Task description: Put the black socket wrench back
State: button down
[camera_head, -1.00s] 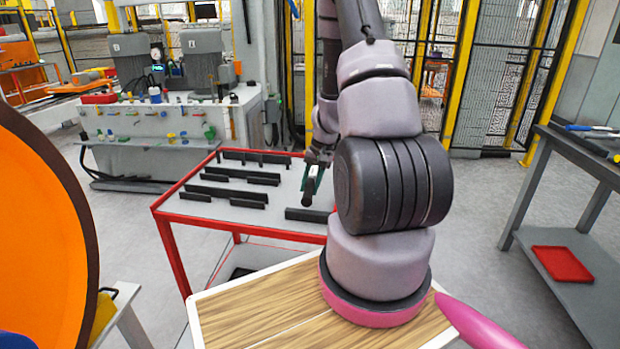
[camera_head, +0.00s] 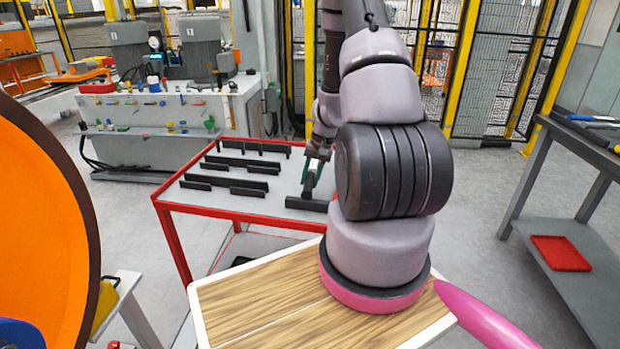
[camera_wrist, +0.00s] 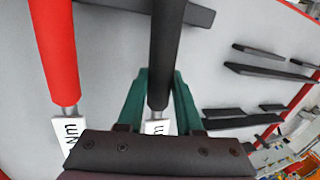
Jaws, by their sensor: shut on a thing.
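My gripper (camera_head: 314,172) is over the grey top of a red-edged table (camera_head: 225,205) in the head view. Its green fingers (camera_wrist: 160,95) are shut around a tool with a black handle (camera_wrist: 164,45), seen from above in the wrist view. The handle also shows in the head view (camera_head: 307,186), just above or near a black bar (camera_head: 306,203). A white label sits at the handle's base; the tool's working end is hidden by the gripper. A red-handled tool (camera_wrist: 57,50) with a white label lies to the left in the wrist view, apart from the fingers.
Several black bars, in rows, stand on the table (camera_head: 235,165); they also show in the wrist view (camera_wrist: 270,72). My arm hides the table's right part. A grey workbench with a red tray (camera_head: 560,252) is on the right. A large orange disc (camera_head: 35,220) is at left.

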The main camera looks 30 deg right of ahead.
jog(key=shift+f, duration=0.25)
jog(key=shift+c, duration=2.4)
grip_release()
jog(key=v, duration=1.1)
jog(key=s+a+r+n+t, duration=0.1)
jog(key=a+r, duration=0.4)
jog(key=r, duration=0.5)
jog(key=s+a+r+t, duration=0.1)
jog(key=s+a+r, duration=0.1)
jog(key=a+r, duration=0.5)
jog(key=s+a+r+n+t, duration=0.1)
jog(key=s+a+r+t, duration=0.2)
jog(key=s+r, duration=1.1)
jog(key=shift+a+r+t, duration=0.15)
jog(key=shift+a+t, duration=0.15)
jog(key=shift+a, duration=0.85)
